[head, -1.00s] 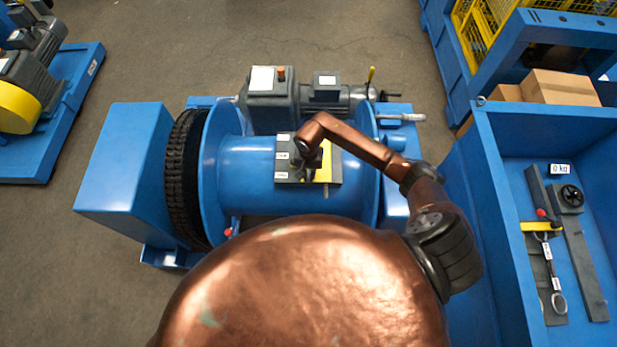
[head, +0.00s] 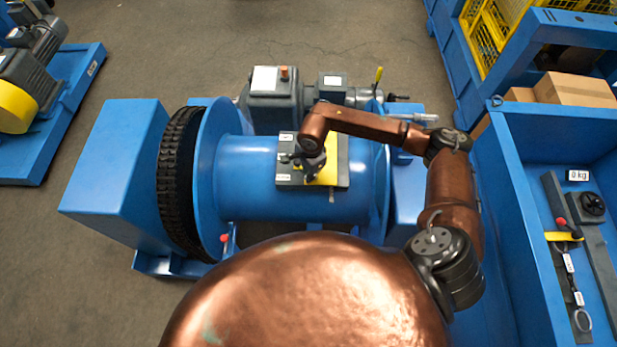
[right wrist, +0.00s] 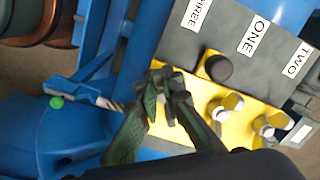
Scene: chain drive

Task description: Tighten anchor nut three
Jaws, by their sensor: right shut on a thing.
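A grey block with a yellow plate (head: 328,175) sits on top of the blue drum. In the right wrist view the block carries the labels THREE (right wrist: 199,14), ONE (right wrist: 254,36) and TWO (right wrist: 296,60). My right gripper (head: 312,165) is over the yellow plate. In the right wrist view its dark fingers (right wrist: 170,92) are closed together at the plate's end by THREE. Anchor nut three is mostly hidden between them. Two silvery nuts (right wrist: 222,106) (right wrist: 264,130) stand farther along the plate, apart from the fingers. My left gripper is not in view.
A dark round knob (right wrist: 218,67) stands close to my fingers. The blue drum (head: 250,165) has a chain (head: 178,180) at its left and a grey motor (head: 275,100) behind. A blue bin (head: 515,170) at the right holds tools and a 0 kg display (head: 578,175).

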